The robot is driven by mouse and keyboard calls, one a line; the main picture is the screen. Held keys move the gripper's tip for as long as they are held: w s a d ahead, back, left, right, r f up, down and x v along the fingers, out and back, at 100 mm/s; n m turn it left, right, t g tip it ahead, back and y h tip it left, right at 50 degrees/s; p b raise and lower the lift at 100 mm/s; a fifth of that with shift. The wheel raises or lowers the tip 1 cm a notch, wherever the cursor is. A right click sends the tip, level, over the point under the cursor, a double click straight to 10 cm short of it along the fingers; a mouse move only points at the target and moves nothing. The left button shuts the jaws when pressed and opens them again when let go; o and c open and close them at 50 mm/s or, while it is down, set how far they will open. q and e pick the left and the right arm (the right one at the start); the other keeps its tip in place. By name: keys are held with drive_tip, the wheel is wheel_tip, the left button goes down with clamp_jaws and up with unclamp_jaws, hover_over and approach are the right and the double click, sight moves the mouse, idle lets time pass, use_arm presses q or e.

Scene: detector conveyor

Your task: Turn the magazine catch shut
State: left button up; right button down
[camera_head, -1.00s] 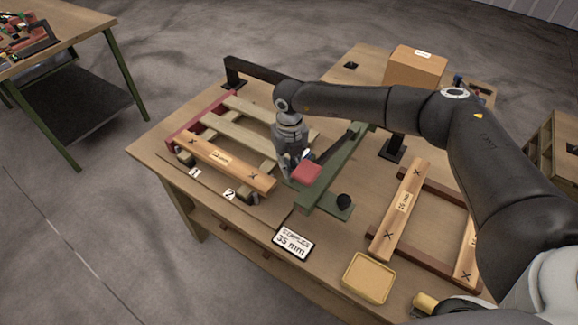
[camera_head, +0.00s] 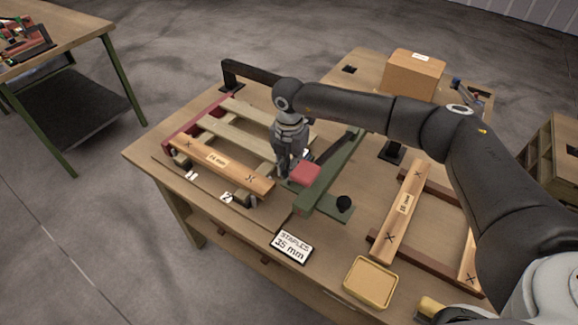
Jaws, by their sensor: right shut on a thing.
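My right gripper (camera_head: 287,174) points down at the near left end of the green bar fixture (camera_head: 322,181), right against a red block (camera_head: 304,173). It is shut on a small part there, which its fingers mostly hide. The magazine catch cannot be made out clearly; it seems to be this part. My left gripper is not in view.
A slatted wooden frame (camera_head: 236,131) lies left of the gripper, another frame (camera_head: 403,209) to the right. A cardboard box (camera_head: 414,72) stands behind.

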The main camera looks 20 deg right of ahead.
drive_tip(key=shift+w+r+m, duration=0.1)
drive_tip(key=shift+m, duration=0.5)
drive_tip(key=c, duration=1.6)
unclamp_jaws()
wheel_tip(320, 180, up, 12)
